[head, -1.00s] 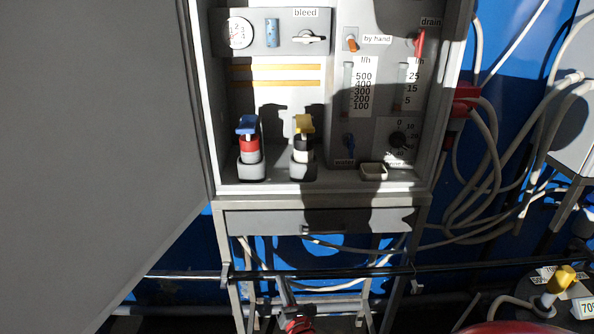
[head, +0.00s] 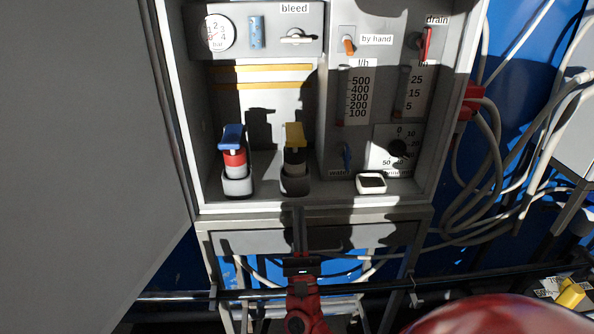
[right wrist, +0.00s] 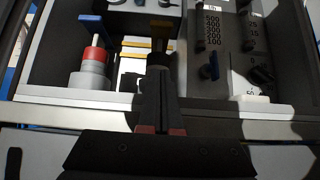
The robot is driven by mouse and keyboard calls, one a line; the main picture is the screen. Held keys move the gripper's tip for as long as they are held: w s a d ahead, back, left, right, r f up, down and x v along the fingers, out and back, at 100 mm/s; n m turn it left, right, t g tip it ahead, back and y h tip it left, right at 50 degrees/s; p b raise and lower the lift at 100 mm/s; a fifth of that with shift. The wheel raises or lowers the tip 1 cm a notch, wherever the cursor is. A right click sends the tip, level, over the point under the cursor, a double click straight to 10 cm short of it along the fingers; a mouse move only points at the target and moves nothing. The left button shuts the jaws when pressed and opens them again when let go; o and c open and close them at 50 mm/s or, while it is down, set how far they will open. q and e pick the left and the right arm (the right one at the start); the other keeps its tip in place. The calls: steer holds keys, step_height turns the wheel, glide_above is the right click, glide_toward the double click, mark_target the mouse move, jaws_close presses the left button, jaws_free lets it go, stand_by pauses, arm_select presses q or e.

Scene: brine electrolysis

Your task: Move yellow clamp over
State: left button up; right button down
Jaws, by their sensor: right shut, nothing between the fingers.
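The yellow clamp (head: 294,135) has a yellow T-shaped handle and a dark body, and stands in a grey holder in the open cabinet. In the right wrist view its yellow handle (right wrist: 161,30) shows just beyond my fingertips, which hide its lower body. My right gripper (head: 299,210) is shut and empty, with its fingers pointing up at the cabinet's front edge, below and in front of the yellow clamp. I cannot tell whether they touch. My left gripper is not in view.
A blue-handled red clamp (head: 234,155) stands in a holder left of the yellow one. A small white tray (head: 371,184) sits to the right. The cabinet's front lip (head: 350,205) and a dark rail (head: 230,294) cross below. A grey door (head: 80,150) stands at left.

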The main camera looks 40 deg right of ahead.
mark_target(295, 133)
steer(key=p+x, duration=0.2)
steer(key=x, duration=0.3)
steer(key=p+x, duration=0.2)
steer(key=x, duration=0.2)
steer(key=shift+r, duration=0.55)
step_height(295, 133, up, 2)
steer(key=shift+r+p, duration=0.2)
steer(key=shift+p, duration=0.9)
steer(key=shift+r+p, duration=0.35)
steer(key=shift+r, duration=0.25)
steer(key=shift+f, duration=0.1)
